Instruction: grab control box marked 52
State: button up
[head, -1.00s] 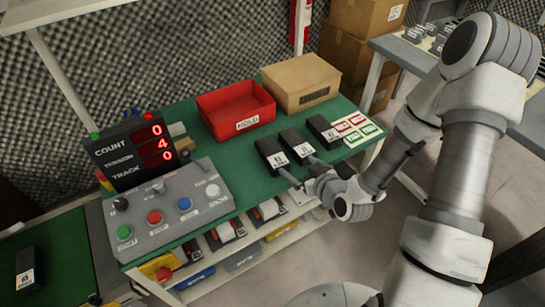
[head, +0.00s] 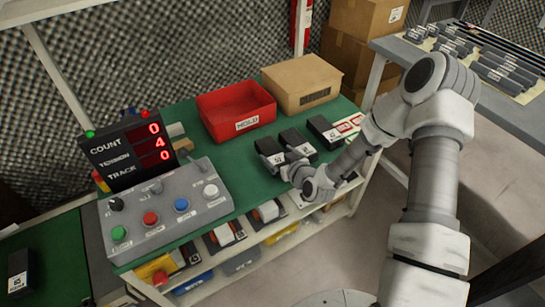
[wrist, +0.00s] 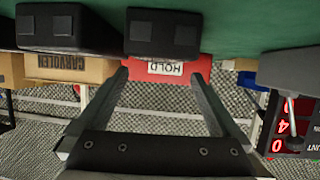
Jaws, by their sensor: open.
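Three black control boxes with white labels lie in a row on the green table: a left one (head: 268,147), a middle one (head: 297,139) and a right one (head: 324,129). Their label numbers are too small to read, so I cannot tell which is 52. Another black box (head: 18,273) lies at the far left on a separate green surface. My gripper (head: 282,160) is open at the near end of the left box. In the upside-down wrist view, one black box (wrist: 162,34) sits ahead of the spread fingers (wrist: 158,78), with another (wrist: 60,26) beside it.
A red HOLD bin (head: 236,110) and a cardboard box (head: 300,84) stand behind the row. A grey button panel (head: 165,210) and a red-digit display (head: 130,152) are left of it. Shelves with several parts (head: 225,236) lie below the table's front edge.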

aim_at(272, 150)
jog(key=w+f, duration=0.1)
jog(key=w+a+f+b, duration=0.1)
jog(key=w, duration=0.1)
jog(key=shift+w+a+f, duration=0.2)
jog(key=shift+a+f, duration=0.1)
jog(key=shift+f, duration=0.1)
jog(key=shift+w+a, duration=0.15)
jog(key=shift+w, duration=0.15)
jog(key=c, duration=1.4)
jog(key=shift+c, duration=0.8)
jog(key=shift+r, duration=0.1)
